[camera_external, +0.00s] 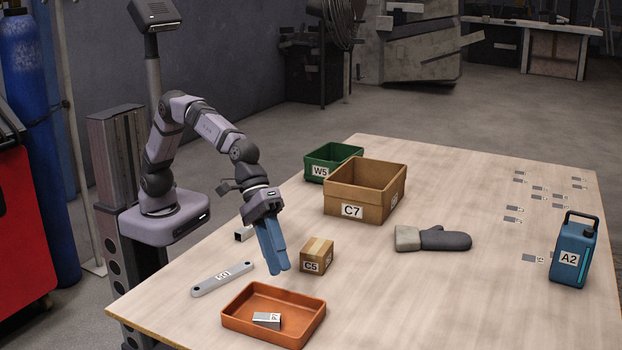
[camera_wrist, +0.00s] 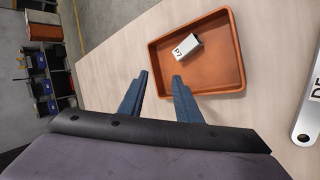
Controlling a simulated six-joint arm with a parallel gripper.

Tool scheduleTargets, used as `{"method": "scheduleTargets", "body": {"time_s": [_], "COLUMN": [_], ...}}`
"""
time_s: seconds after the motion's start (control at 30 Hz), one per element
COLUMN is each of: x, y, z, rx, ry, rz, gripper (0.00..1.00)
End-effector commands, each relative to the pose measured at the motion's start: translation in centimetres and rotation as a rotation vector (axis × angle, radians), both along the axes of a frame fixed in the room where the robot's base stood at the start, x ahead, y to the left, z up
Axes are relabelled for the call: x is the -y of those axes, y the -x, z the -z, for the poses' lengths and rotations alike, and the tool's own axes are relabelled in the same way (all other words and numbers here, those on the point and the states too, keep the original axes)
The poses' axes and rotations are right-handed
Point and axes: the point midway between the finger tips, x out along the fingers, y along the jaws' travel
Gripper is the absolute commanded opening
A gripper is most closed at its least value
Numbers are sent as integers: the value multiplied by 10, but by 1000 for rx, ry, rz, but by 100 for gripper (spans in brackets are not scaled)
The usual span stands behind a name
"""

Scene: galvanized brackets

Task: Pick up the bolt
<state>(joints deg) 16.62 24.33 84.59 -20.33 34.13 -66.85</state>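I cannot make out a bolt in either view. A small silver metal block with a label (camera_external: 267,320) lies in the orange tray (camera_external: 240,325). The wrist view also shows the block (camera_wrist: 187,47) inside the tray (camera_wrist: 238,60). My gripper (camera_external: 279,268) points down above the table, behind the tray and to the left of the small C5 box. In the wrist view my gripper (camera_wrist: 160,76) has its two blue fingers apart with nothing between them. The label on the block is too small to read surely.
A flat grey bar (camera_external: 222,278) lies left of the tray. The C5 box (camera_external: 317,256), C7 bin (camera_external: 364,192), green W5 bin (camera_external: 333,160), glove (camera_external: 433,239) and blue A2 canister (camera_external: 574,250) stand or lie on the table (camera_external: 470,300). Its front right is clear.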

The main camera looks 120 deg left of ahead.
Motion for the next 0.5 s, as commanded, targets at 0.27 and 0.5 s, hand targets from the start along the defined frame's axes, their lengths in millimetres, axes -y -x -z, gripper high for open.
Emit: {"method": "scheduleTargets", "body": {"time_s": [0.27,0.5], "x": [-181,-279], "y": [103,238], "z": [0,-60], "rx": [-609,-1148], "ry": [-100,-42], "rz": [-164,-272], "gripper": [31,31]}}
